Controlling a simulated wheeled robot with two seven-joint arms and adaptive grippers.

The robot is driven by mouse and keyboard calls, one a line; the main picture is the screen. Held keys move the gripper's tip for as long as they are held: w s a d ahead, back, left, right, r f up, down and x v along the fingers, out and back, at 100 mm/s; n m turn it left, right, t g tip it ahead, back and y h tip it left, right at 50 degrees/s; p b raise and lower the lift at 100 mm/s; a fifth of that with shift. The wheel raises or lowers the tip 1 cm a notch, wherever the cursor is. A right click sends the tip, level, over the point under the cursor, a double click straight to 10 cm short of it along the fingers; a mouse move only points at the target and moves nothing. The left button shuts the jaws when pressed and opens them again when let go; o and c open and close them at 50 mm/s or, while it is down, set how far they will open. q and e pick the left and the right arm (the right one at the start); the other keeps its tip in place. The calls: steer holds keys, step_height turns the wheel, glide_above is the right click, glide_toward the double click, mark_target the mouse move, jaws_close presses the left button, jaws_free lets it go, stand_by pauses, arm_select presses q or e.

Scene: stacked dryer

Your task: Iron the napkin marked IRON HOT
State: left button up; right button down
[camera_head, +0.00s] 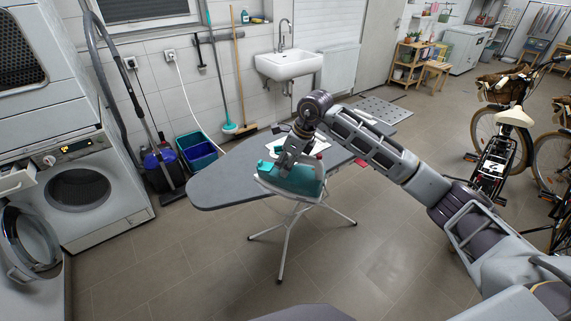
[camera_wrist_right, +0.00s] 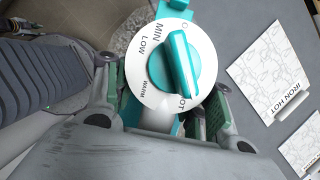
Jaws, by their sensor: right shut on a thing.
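My right gripper (camera_head: 291,158) is shut on the teal and white iron (camera_head: 291,181) at the near edge of the grey ironing board (camera_head: 222,178). I cannot tell whether the iron touches the board. In the right wrist view, the iron's white dial (camera_wrist_right: 157,92) with a teal knob (camera_wrist_right: 182,66) sits between my fingers. It reads MIN, LOW, WARM and a partly hidden HOT; one knob end is near HOT. The white, line-patterned napkin marked IRON HOT (camera_wrist_right: 268,72) lies flat to the right. Another patterned napkin (camera_wrist_right: 304,146) is cut off below it. My left gripper is out of view.
A small red item (camera_head: 361,162) is at the board's right side. Bicycles (camera_head: 512,118) stand at the right. The board's left end looks bare.

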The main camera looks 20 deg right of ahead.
steer(key=shift+w+r+m+t+h, duration=0.15)
steer(key=shift+r+m+t+h, duration=0.1)
steer(key=shift+m, duration=0.65)
steer(key=shift+w+r+m+t+h, duration=0.15)
steer(key=shift+m+t, duration=0.1)
steer(key=shift+m, duration=0.95)
steer(key=shift+w+m, duration=0.2)
steer(key=shift+m, duration=0.1)
